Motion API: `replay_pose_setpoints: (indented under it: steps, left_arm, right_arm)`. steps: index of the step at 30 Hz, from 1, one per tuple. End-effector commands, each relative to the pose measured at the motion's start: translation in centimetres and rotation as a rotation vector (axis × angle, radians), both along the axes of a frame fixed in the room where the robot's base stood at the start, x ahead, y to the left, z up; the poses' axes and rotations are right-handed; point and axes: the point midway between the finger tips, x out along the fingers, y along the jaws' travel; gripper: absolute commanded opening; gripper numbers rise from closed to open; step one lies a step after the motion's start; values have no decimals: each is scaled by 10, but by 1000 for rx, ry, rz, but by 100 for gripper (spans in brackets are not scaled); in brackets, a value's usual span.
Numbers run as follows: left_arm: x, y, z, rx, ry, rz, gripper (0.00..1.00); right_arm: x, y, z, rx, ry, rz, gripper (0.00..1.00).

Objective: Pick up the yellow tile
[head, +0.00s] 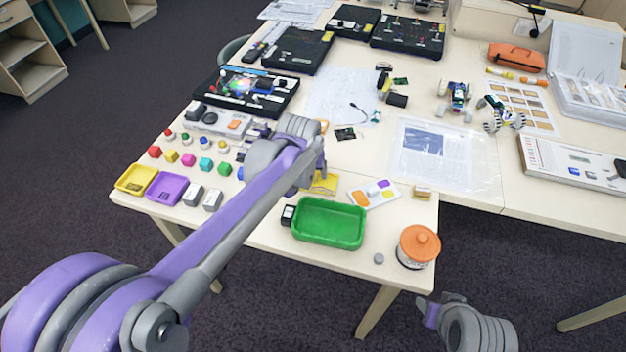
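A flat yellow piece (325,185) lies on the table behind the green tray, partly hidden by my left arm. A white plate (360,199) to its right carries orange, purple and yellow pieces, including a small yellow piece (388,195). I cannot tell which of these is the yellow tile. My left gripper (313,183) is over the table beside the flat yellow piece; its fingers are mostly hidden, and contact is unclear. My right gripper (430,308) is low, off the table's front edge, away from these pieces; its finger opening is unclear.
A green tray (328,240), a small black box (288,215) and an orange-lidded jar (417,246) stand near the front edge. Yellow (122,186) and purple (155,190) trays and several coloured blocks are at left.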

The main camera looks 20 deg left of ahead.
Motion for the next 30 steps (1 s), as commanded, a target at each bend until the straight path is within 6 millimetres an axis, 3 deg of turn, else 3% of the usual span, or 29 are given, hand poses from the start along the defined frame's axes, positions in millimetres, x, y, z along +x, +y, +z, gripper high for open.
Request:
replay_pose_setpoints:
  steps: [6,14,27,30]
  left_arm:
    - [11,1,-24,0,0,0,78]
    - [12,1,-26,0,0,0,78]
    - [12,1,-25,0,0,0,0]
    - [12,1,-25,0,0,0,0]
  right_arm:
    - [0,0,0,0,0,0,49]
    - [0,0,0,0,0,0,49]
    - [0,0,0,0,0,0,49]
    - [0,0,0,0,0,0,49]
